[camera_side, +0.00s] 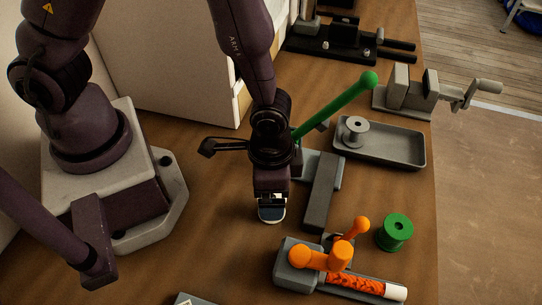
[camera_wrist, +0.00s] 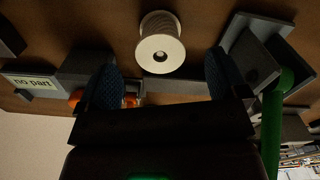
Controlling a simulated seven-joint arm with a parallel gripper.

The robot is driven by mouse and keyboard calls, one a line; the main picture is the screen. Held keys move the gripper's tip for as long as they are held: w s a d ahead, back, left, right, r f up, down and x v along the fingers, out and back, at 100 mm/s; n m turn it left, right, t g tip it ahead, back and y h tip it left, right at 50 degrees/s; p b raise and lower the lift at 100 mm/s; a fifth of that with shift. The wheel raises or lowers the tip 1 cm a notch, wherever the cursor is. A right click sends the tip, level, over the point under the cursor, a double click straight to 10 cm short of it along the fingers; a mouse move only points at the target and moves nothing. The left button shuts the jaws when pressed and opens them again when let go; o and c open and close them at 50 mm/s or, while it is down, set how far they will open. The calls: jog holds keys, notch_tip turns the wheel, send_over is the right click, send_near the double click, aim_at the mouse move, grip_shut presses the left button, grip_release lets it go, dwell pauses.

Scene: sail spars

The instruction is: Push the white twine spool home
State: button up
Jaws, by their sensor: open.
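The white twine spool (camera_wrist: 160,42) shows at the top middle of the wrist view, with its round end and dark centre hole facing the camera. My gripper (camera_wrist: 161,80) is open, with one blue-padded finger at each side of the picture and the spool in line with the gap between them. In the side view my gripper (camera_side: 271,208) points down, low over the table. Its near finger hides most of what is behind it there; only small white patches show. I cannot tell whether the fingers touch the spool.
A grey block (camera_side: 320,192) stands just right of my gripper. An orange-handled fixture (camera_side: 300,256) and a green spool (camera_side: 395,231) are at front right. A tray (camera_side: 408,153) holds a pale grey spool (camera_side: 354,131). A green lever (camera_side: 335,105) rises beside my wrist. Left of my gripper is bare wood.

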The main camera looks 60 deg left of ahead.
notch_tip(320, 180, up, 10)
jog(key=shift+f, duration=0.2)
jog(key=s+a+r+n+t, duration=0.2)
jog(key=a+r, duration=0.6)
jog(key=r, duration=0.1)
jog(key=s+a+r+n+t, duration=0.2)
jog(key=a+r+n+t, duration=0.1)
jog(key=a+r, duration=0.5)
jog(key=shift+s+r+n+t, duration=0.3)
jog(key=shift+s+r, duration=0.05)
jog(key=shift+r, duration=0.55)
